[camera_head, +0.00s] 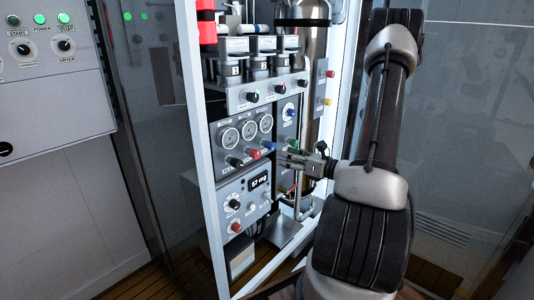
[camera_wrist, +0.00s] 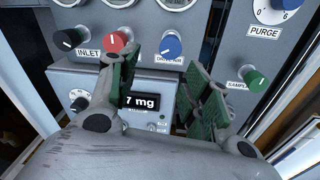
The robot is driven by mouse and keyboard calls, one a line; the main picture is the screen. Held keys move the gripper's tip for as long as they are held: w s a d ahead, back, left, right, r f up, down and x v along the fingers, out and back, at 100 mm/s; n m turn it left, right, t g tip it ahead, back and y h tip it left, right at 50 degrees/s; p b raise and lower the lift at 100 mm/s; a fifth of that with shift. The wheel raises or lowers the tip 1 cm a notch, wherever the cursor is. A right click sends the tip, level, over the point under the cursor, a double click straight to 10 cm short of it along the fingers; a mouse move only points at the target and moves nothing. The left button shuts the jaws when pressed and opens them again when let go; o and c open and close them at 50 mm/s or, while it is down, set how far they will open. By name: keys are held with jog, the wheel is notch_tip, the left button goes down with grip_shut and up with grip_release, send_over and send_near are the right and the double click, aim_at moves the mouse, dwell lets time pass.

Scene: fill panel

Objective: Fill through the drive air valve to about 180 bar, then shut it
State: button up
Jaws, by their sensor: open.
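The fill panel (camera_head: 222,158) stands in a white frame. Its blue knob (camera_wrist: 170,47), with a label below that seems to read DRIVE AIR, is in the wrist view, beyond and between my fingertips. It also shows in the head view (camera_head: 268,147), at the right end of the knob row under three round gauges (camera_head: 248,130). The gauge needles are too small to read. My gripper (camera_wrist: 165,75) is open and empty, with its green-padded fingers apart. In the head view my gripper (camera_head: 284,158) is just right of the blue knob; contact is not visible.
A red knob (camera_wrist: 116,42) and a black knob (camera_wrist: 67,39) near INLET sit left of the blue one. A green SAMPLE knob (camera_wrist: 256,80) and a PURGE dial (camera_wrist: 272,10) are at right. A display (camera_head: 259,182) reads about 57 mg. White frame posts (camera_head: 205,180) flank the panel.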

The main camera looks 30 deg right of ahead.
aim_at(274, 147)
jog(key=shift+m+t, duration=0.4)
jog(key=shift+m, duration=0.2)
jog(key=x, duration=0.5)
jog(key=d+r+x, duration=0.1)
jog(key=x, duration=0.2)
jog(key=shift+w, duration=0.4)
jog(key=shift+c, duration=0.2)
jog(key=c, duration=1)
